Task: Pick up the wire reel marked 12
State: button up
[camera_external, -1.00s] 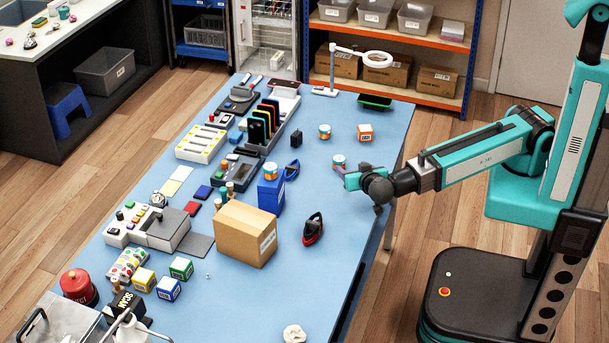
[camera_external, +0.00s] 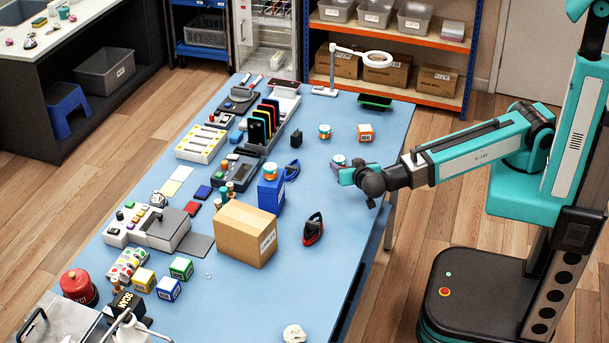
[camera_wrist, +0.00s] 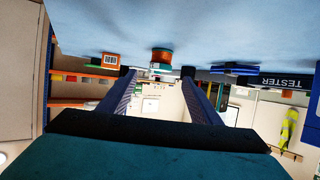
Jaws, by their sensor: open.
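Small wire reels with teal and orange bands show in the external view: one at the back (camera_external: 325,131), one beside my gripper (camera_external: 339,160), one on top of the blue box (camera_external: 271,172). Their numbers are too small to read, so I cannot tell which is 12. My gripper (camera_external: 342,174) is low over the table's right side, close to the middle reel and partly covering it. In the wrist view my gripper (camera_wrist: 159,75) is open, its two fingers apart. A reel (camera_wrist: 161,55) shows between and beyond the fingertips, with nothing held.
An orange-and-white box (camera_external: 365,132) stands at the back right. A dark block (camera_external: 296,139), a blue stapler-like item (camera_external: 291,170) and a red-and-black one (camera_external: 313,230) lie nearby. The blue box (camera_external: 268,197) and cardboard box (camera_external: 246,235) stand left.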

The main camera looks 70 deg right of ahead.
aim_at(341, 161)
jog(key=shift+x, duration=1.4)
jog(key=shift+w+p, duration=0.1)
jog(key=shift+p, duration=0.25)
jog(key=shift+p+x, duration=1.15)
jog(key=shift+x, duration=1.35)
jog(key=shift+f, duration=0.15)
jog(key=shift+c, duration=0.2)
jog(key=c, duration=1.1)
